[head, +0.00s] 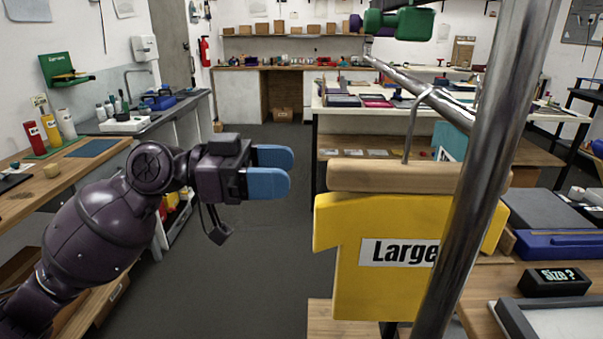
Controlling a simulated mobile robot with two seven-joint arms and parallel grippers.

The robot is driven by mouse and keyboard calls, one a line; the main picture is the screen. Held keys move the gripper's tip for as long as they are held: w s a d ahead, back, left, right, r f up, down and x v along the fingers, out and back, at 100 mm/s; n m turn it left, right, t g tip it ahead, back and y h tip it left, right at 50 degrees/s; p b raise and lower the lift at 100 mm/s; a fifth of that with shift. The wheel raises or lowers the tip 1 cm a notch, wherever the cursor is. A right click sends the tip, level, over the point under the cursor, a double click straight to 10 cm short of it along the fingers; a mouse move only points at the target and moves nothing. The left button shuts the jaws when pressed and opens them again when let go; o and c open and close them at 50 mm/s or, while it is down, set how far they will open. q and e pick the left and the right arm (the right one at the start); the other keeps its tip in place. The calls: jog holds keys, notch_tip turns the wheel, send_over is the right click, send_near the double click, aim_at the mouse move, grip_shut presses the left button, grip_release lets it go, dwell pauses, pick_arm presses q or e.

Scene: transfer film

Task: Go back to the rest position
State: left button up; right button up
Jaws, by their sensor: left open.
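My left gripper (286,171) has blue fingertips and a dark purple arm that comes in from the left. It is open and empty, in the air over the aisle, pointing right. It is apart from the yellow shirt-shaped piece (345,280) labelled "Large", which hangs on a wooden hanger (375,177) just right of it. The hanger's hook is on a metal rail (425,92). An upright metal pole (485,150) hides part of the yellow piece. My right gripper cannot be made out.
A wooden bench (60,190) with bottles stands at the left. At the lower right, a table carries a blue case (555,244) and a black "Size ?" sign (555,282). The floor aisle (250,255) is clear.

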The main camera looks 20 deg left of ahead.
pick_arm(q)
jog(key=shift+a, duration=0.15)
jog(key=w+a+f+n+t+y, duration=0.4)
jog(key=w+a+n+t+y, duration=0.1)
jog(key=w+t, duration=0.35)
jog(key=a+f+n+t+y, duration=0.1)
jog(key=a+f+n+y, duration=0.15)
jog(key=f, duration=0.65)
jog(key=a+f+n+t+y, duration=0.15)
jog(key=f+y, duration=0.25)
jog(key=f, duration=0.4)
jog(key=s+a+f+n+g+y, duration=0.1)
jog(key=s+f+y, duration=0.1)
jog(key=s+f, duration=0.5)
jog(key=s+f+n+g+y, duration=0.1)
jog(key=s+f+y, duration=0.15)
jog(key=f, duration=0.85)
jog(key=s+d+f+n+g+y, duration=0.1)
jog(key=s+f+n+g, duration=0.1)
jog(key=s+f, duration=0.8)
jog(key=s+g, duration=0.1)
jog(key=s, duration=0.3)
jog(key=shift+f, duration=0.3)
